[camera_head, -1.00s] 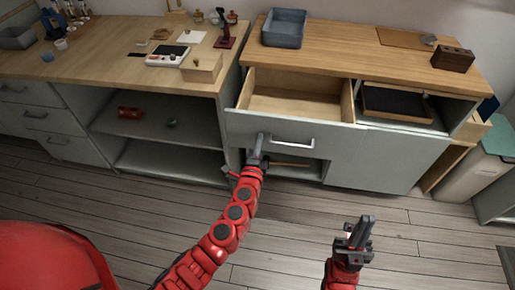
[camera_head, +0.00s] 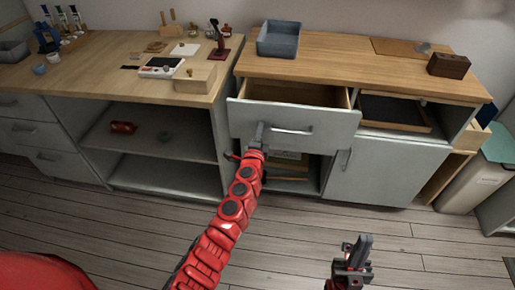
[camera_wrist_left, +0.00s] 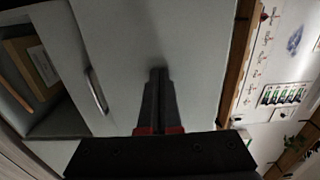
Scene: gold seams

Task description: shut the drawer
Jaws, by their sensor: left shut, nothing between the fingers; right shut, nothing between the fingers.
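The drawer (camera_head: 325,130) in the right-hand cabinet is partly open, with a grey front, a silver bar handle (camera_head: 291,131) and a wooden interior showing empty where visible. My left gripper (camera_head: 260,125) is shut, its fingertips at the drawer front to the left of the handle. In the left wrist view the shut fingers (camera_wrist_left: 158,73) point at the grey drawer front (camera_wrist_left: 195,40), apart from the handle (camera_wrist_left: 96,90); they look to be touching the front or very near it. My right gripper (camera_head: 363,243) is shut and empty, over the floor away from the drawer.
A blue-grey bin (camera_head: 278,40) and a brown box (camera_head: 449,64) stand on the wooden top above. A black tray (camera_head: 393,110) lies in an open compartment right of the drawer. A closed cabinet door (camera_head: 385,170) is below it. The floor in front is clear.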

